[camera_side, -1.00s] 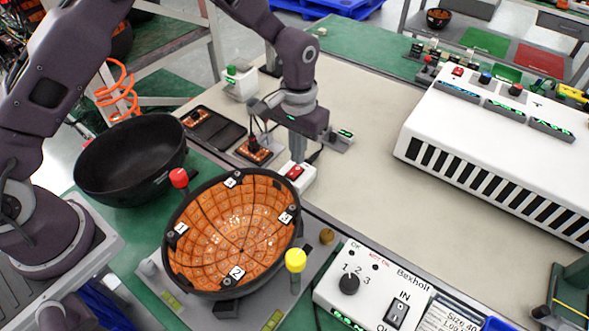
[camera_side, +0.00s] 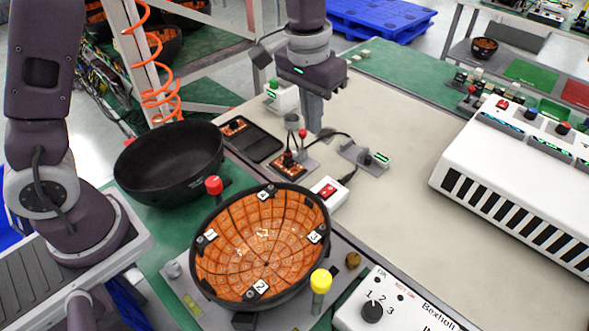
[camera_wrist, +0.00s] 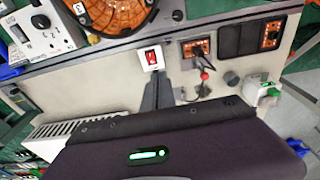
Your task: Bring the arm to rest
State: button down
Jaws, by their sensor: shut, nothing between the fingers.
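My gripper (camera_side: 315,125) hangs pointing down above the back part of the beige bench, raised clear of the things below it. Its narrow fingers are together with nothing between them. In the wrist view the closed fingers (camera_wrist: 157,92) stick out past the dark gripper body, over the bench near the red switch (camera_wrist: 151,58). In the side view that white box with a red switch (camera_side: 328,190) sits in front of the gripper, apart from it.
An orange-lined bowl (camera_side: 262,245) stands tilted on a fixture at the front, between red and yellow knobs. A black bowl (camera_side: 170,165) lies left. A small board (camera_side: 290,168) with a cable lies below the gripper.

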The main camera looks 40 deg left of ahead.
jog(key=s+a+r+t, duration=0.2)
jog(key=s+a+r, duration=0.2)
jog(key=s+r, duration=0.5)
jog(key=s+a+t, duration=0.2)
jog(key=s+a, duration=0.1)
jog(key=s, duration=1.2)
jog(key=shift+s+a+r, duration=0.35)
jog(key=shift+s+r, duration=0.05)
jog(key=shift+r, duration=0.05)
